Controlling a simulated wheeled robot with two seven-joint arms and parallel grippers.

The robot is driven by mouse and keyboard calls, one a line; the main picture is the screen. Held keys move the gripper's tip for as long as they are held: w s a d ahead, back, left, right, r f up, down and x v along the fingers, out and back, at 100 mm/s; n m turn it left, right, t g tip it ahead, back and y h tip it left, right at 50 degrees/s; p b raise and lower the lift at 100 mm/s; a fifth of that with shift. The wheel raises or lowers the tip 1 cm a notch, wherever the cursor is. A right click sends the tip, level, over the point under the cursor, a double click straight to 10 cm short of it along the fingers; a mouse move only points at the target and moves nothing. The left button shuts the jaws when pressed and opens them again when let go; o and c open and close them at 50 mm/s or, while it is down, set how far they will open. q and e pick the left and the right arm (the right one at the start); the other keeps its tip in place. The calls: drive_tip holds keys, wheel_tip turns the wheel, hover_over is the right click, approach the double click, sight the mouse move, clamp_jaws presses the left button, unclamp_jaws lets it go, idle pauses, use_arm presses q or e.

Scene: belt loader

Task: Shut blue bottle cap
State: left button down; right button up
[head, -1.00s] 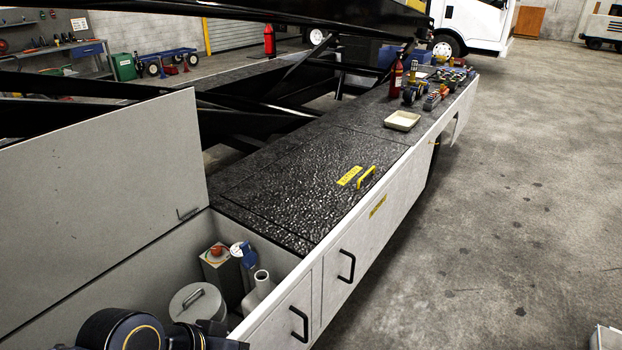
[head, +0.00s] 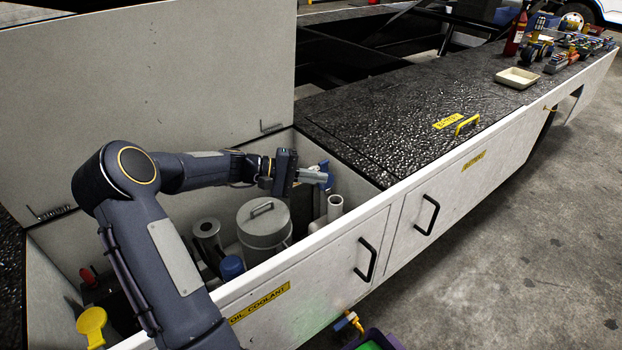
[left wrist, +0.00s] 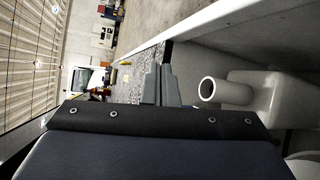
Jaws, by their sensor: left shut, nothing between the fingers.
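A blue cap-like part (head: 326,167) shows in the head view at the far right of the open compartment, partly hidden behind my left gripper. I cannot tell if it is open or shut. My left gripper (head: 318,177) is shut and empty, reaching over the compartment right in front of this blue part. Whether they touch is unclear. In the left wrist view its fingers (left wrist: 160,86) point ahead. A white bottle with an open round neck (head: 335,204) stands just below the gripper; its neck also shows in the left wrist view (left wrist: 209,90). My right gripper is out of view.
The compartment holds a grey lidded canister (head: 264,228), a grey tube (head: 207,230), a second blue cap (head: 232,267) and a yellow cap (head: 91,321). A raised white lid (head: 150,90) stands behind. The white front wall (head: 330,240) borders it. The dark textured deck lies right.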

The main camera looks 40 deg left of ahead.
use_arm(q)
drive_tip(key=a+f+n+t+y+b, duration=0.1)
drive_tip(key=a+f+n+t, duration=0.2)
drive_tip(key=a, duration=0.4)
drive_tip(key=a+f+n+t+y+b, duration=0.1)
drive_tip(key=a+f+n+t, duration=0.15)
drive_tip(key=a, duration=0.55)
drive_tip(key=w+d+r, duration=0.2)
drive_tip(key=w+d, duration=0.4)
drive_tip(key=d, duration=0.2)
drive_tip(key=shift+w+d+r+t, duration=0.15)
drive_tip(key=shift+w+d+t, duration=0.15)
drive_tip(key=shift+t, duration=0.05)
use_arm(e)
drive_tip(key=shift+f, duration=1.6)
use_arm(q)
drive_tip(key=shift+m, duration=0.25)
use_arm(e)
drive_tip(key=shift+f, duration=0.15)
